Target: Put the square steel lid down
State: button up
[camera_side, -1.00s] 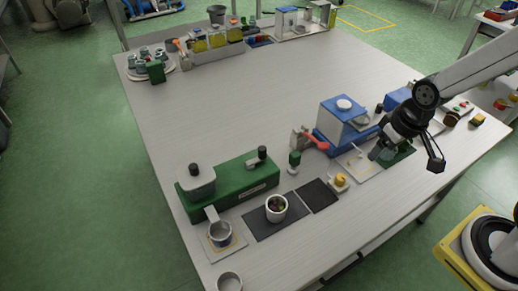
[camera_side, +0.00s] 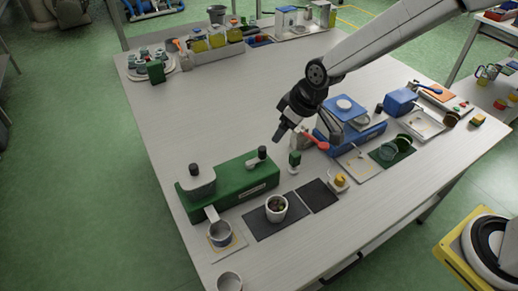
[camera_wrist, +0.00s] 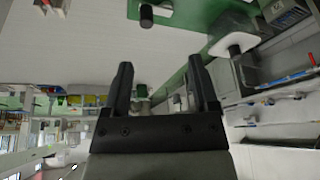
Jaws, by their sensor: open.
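A pale square lid with a black knob (camera_side: 197,178), which looks like the square steel lid, sits on the left end of the green machine (camera_side: 238,184). In the wrist view the lid (camera_wrist: 232,42) shows at the upper right, apart from my fingers. My gripper (camera_side: 279,138) is open and empty, above the table behind the green machine's right end. In the wrist view its two dark fingers (camera_wrist: 160,70) stand apart with nothing between them.
A white cup with dark contents (camera_side: 277,215) stands on a dark mat in front of the machine. A red-handled tool (camera_side: 318,143) and a blue machine (camera_side: 345,118) are right of my gripper. The table's middle is clear.

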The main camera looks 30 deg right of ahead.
aim_at(194, 166)
jog(key=w+a+n, duration=0.1)
jog(key=a, duration=0.4)
jog(key=w+a+f+n+y, duration=0.1)
jog(key=w+a, duration=0.1)
jog(key=a, duration=0.4)
jog(key=w+a+f+n+y, duration=0.1)
jog(key=w+a+n, duration=0.1)
jog(key=a, duration=0.4)
jog(key=shift+a+f, duration=0.1)
jog(key=shift+a, duration=0.1)
jog(key=shift+x, duration=1.25)
jog(key=shift+w, duration=0.1)
jog(key=shift+a+x, duration=0.2)
jog(key=shift+x, duration=2.4)
grip_shut()
